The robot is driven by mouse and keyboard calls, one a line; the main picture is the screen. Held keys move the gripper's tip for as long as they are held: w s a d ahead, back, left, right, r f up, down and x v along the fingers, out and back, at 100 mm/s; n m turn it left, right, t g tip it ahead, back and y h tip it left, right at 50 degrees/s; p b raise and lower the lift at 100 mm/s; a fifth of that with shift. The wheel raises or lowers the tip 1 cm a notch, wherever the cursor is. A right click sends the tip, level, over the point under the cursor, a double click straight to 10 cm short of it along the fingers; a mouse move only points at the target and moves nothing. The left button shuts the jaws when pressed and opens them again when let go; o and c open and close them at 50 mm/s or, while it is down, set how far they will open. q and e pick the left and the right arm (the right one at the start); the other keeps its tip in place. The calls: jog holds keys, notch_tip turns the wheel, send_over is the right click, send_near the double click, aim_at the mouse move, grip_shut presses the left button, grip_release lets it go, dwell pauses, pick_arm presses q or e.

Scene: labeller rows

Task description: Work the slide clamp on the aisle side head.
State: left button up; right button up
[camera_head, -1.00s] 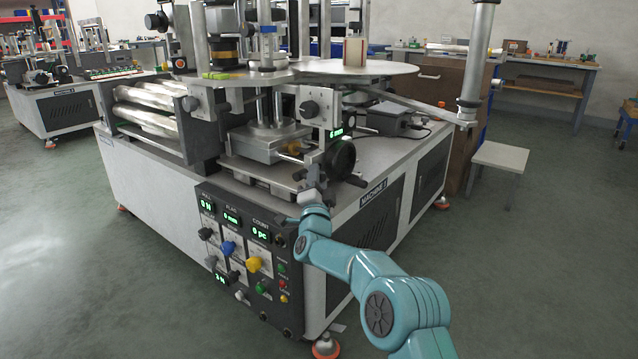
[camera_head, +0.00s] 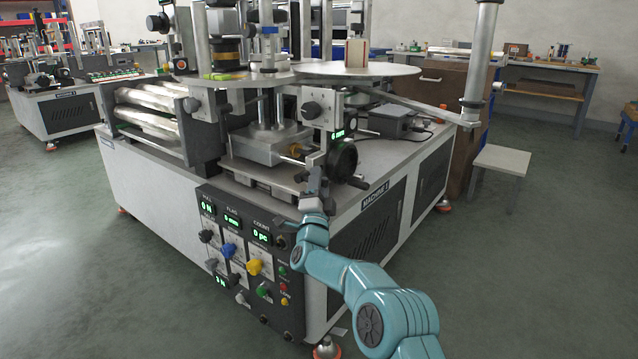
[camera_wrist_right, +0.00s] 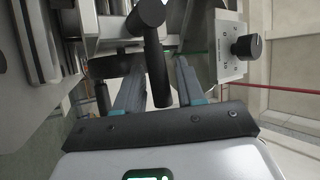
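The labelling head on the aisle side of the machine carries a block with a green readout (camera_head: 338,134) and a black handwheel (camera_head: 343,158). My right gripper (camera_head: 314,183) is just below and left of the handwheel, over the machine's front edge. In the right wrist view, a black lever (camera_wrist_right: 157,70) with a rounded end lies between the two fingers of my right gripper (camera_wrist_right: 158,78). The fingers stand apart, with gaps visible beside the lever. I cannot tell whether this lever is the slide clamp. My left gripper is not in view.
The control panel (camera_head: 246,262) with coloured knobs is below my right gripper. A round disc (camera_head: 400,69) and a silver post (camera_head: 478,70) stand above and right. A stool (camera_head: 502,160) stands right. The floor in front is clear. A black knob (camera_wrist_right: 247,47) is right of the fingers.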

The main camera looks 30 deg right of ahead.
dwell(0.3)
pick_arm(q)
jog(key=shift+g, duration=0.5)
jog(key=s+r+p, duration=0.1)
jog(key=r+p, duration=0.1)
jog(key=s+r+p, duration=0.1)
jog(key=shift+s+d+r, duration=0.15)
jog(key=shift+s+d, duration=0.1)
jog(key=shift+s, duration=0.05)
pick_arm(e)
jog(key=v, duration=1.6)
jog(key=shift+f, duration=0.2)
jog(key=shift+a, duration=0.15)
